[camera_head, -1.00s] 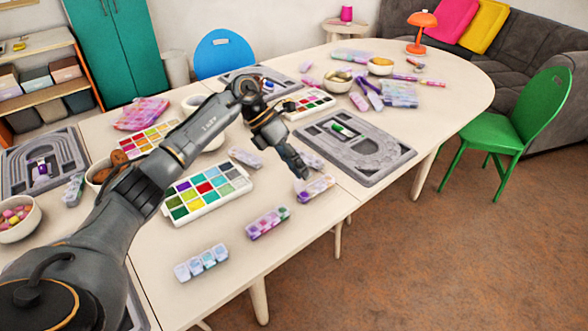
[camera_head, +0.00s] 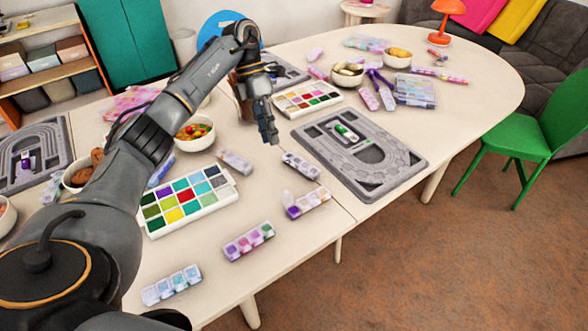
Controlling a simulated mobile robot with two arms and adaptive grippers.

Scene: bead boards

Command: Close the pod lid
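Several bead pod strips lie on the cream table. One strip (camera_head: 308,203) near the front edge has purple and orange beads, and a pale lid (camera_head: 287,197) appears to stand raised at its left end. Another strip (camera_head: 300,166) lies just behind it with its lids looking down. A pink and green strip (camera_head: 249,242) and a pale blue strip (camera_head: 172,285) lie farther left, looking closed. My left gripper (camera_head: 272,139) points down above the table, behind the strips and apart from them. Its fingers look together and empty. My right gripper is out of view.
A grey bead board (camera_head: 400,178) with a green-lidded bottle (camera_head: 345,133) lies to the right. A colour bead case (camera_head: 222,203) lies left of the strips. A candy bowl (camera_head: 195,143) and another bead case (camera_head: 308,108) stand near my arm.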

